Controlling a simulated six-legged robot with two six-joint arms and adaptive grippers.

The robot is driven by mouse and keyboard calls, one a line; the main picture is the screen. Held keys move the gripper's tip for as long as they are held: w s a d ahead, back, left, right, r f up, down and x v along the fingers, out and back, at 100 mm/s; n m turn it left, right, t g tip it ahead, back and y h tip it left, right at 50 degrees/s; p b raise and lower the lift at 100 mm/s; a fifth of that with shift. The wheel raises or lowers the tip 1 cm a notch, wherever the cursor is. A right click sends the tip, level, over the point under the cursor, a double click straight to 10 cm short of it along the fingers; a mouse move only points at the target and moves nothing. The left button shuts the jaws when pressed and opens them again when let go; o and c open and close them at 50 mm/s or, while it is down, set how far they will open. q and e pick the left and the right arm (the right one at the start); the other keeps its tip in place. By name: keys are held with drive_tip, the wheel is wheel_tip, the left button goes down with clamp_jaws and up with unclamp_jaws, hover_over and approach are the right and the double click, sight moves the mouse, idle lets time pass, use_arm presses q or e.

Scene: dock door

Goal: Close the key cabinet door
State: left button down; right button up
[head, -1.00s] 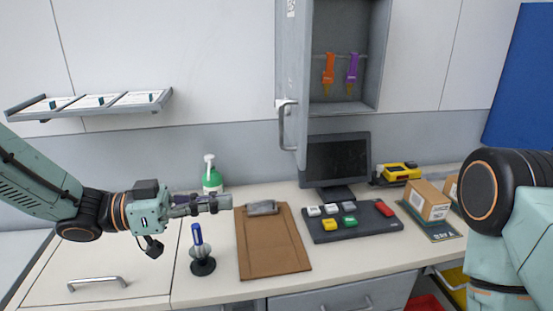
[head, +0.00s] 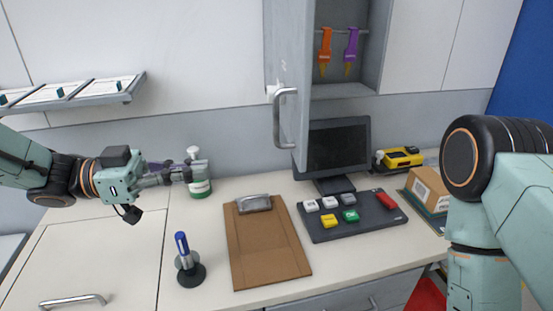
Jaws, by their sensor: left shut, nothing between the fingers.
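The key cabinet (head: 345,91) hangs on the wall at the upper middle of the head view. Its grey door (head: 301,60) stands open, swung out toward me on the left side, with a bar handle (head: 280,118) on it. An orange key tag (head: 325,48) and a purple key tag (head: 351,48) hang inside. My left gripper (head: 203,171) is shut and empty, left of the door and lower than its handle, apart from it. My right arm shows at the right edge, but its gripper is out of view.
A wall rack (head: 75,97) is at left.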

use_arm(q)
drive_tip(key=w+d+p, duration=0.1)
drive_tip(key=d, duration=1.2)
drive_tip(key=shift+w+d+p, duration=0.3)
drive_tip(key=shift+w+d, duration=0.05)
drive_tip(key=shift+w, duration=0.05)
drive_tip(key=shift+t, duration=0.3)
